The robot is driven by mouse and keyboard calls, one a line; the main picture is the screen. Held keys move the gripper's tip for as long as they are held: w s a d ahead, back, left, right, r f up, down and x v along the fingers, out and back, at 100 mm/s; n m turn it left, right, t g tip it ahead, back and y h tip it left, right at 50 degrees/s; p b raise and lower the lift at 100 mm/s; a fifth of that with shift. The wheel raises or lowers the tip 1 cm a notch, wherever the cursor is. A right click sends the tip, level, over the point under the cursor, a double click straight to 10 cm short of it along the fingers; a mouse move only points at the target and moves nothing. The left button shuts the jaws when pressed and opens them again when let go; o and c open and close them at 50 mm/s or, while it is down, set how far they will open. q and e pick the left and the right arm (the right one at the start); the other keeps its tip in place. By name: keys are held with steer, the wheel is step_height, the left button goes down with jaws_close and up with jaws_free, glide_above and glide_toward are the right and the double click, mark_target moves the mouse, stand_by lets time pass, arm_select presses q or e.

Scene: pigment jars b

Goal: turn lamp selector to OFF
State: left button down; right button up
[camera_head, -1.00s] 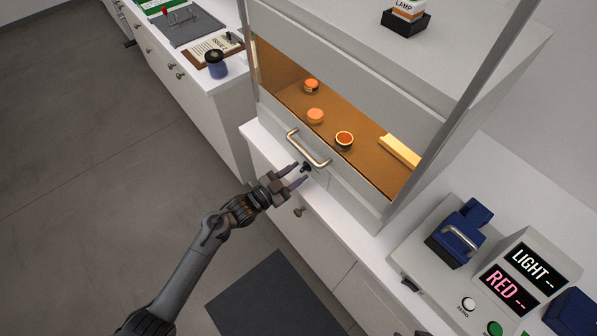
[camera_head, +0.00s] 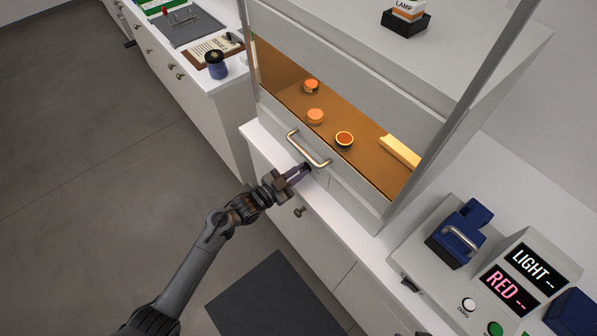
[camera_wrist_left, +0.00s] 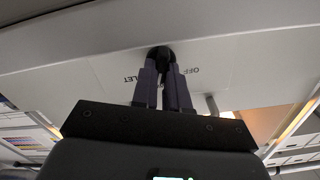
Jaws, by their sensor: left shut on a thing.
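The lamp selector is a small black knob (camera_wrist_left: 161,54) on the pale front panel of the lit cabinet, below its metal handle (camera_head: 308,148). In the left wrist view, printing beside the knob reads "OFF" on the right and ends in "LET" on the left, seen upside down. My left gripper (camera_head: 302,172) is shut on the knob; its two fingers also show in the left wrist view (camera_wrist_left: 164,75), one on each side of it. The fingers hide most of the knob in the head view.
Inside the orange-lit cabinet (camera_head: 375,165) stand several small jars. A blue-and-grey device with "LIGHT" and "RED" displays (camera_head: 502,291) is at the right. Open floor lies at the left.

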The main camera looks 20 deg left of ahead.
arm_select(q)
steer(key=n+p, duration=0.2)
steer(key=n, duration=0.1)
steer(key=shift+a+r+n+p, duration=0.1)
steer(key=shift+r+n+p, duration=0.05)
steer(key=shift+n+p, duration=0.2)
steer(key=n+p, duration=0.1)
steer(key=n, duration=0.2)
steer(key=shift+w+a+n+p, duration=0.1)
steer(key=shift+w+n+p, duration=0.05)
steer(key=shift+n+p, duration=0.2)
steer(key=n+p, duration=0.2)
steer(key=n, duration=0.4)
steer(key=n+p, duration=0.1)
steer(key=shift+a+f+n, duration=0.1)
steer(key=shift+f+n, duration=0.1)
steer(key=shift+n, duration=0.5)
steer(key=shift+f, duration=0.1)
steer(key=c, duration=1.1)
jaws_free()
steer(key=shift+c, duration=0.2)
